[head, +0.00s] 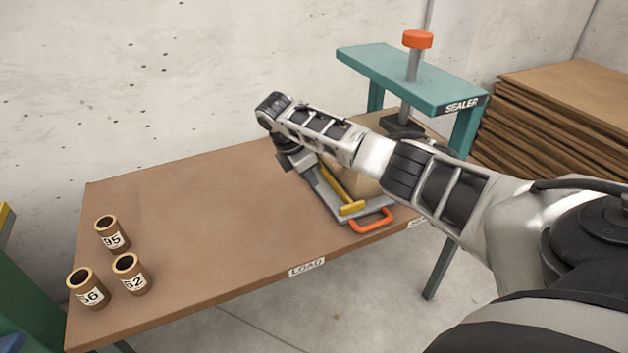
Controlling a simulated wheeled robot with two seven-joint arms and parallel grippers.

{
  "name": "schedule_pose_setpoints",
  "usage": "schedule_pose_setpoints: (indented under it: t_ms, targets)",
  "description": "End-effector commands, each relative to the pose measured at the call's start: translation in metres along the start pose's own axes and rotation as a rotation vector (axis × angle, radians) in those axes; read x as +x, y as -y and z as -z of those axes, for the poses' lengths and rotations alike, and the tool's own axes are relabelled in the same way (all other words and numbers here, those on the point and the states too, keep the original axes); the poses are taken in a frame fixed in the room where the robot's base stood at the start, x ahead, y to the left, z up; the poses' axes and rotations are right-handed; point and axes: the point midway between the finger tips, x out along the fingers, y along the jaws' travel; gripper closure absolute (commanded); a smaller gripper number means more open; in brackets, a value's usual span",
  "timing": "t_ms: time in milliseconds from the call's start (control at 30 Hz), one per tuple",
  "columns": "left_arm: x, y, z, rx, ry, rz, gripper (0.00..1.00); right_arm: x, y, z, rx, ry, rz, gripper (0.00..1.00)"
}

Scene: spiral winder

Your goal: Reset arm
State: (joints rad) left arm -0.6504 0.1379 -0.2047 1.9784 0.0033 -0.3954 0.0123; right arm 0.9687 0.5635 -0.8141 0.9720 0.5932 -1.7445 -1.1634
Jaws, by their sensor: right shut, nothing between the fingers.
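My right arm comes in from the right and reaches across the sealer end of the table. Its gripper (304,166) points down over the near-left side of a grey tray (330,199); it is shut and holds nothing. I cannot tell whether it touches the tray. The tray has a yellow bar (351,208) and an orange handle (371,222) at its front. A tan object (357,184) on it is partly hidden by my arm. My left gripper is not in view.
A teal sealer press (459,88) with an orange knob (417,39) stands behind my arm. Three numbered cardboard tubes (108,234) stand at the left end of the brown table (210,215). The table's middle is clear. Stacked brown boards (545,125) lie at right.

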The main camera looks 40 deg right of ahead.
Motion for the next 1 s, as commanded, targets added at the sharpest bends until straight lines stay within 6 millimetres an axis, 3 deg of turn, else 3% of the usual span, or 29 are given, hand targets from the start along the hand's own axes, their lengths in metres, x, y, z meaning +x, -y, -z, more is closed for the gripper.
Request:
schedule_pose_setpoints:
  t_ms: [467,567,667,767,900,1000]
  targets:
    - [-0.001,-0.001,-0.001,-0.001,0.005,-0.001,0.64,0.0,0.0,0.0,-0.001,-0.001,0.0,1.0]
    - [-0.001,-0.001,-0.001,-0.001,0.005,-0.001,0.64,0.004,0.004,0.008,-0.005,-0.005,-0.002,1.0]
    - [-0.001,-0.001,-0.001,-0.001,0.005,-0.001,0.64,0.016,0.019,0.038,-0.013,-0.027,-0.016,1.0]
    - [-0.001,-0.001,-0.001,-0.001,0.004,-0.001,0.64,0.034,0.052,0.089,-0.003,-0.084,-0.041,1.0]
    - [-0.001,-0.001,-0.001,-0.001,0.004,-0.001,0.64,0.049,0.119,0.158,0.095,-0.223,-0.07,1.0]
    - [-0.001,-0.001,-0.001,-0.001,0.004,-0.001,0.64,0.049,0.167,0.187,0.212,-0.326,-0.07,1.0]
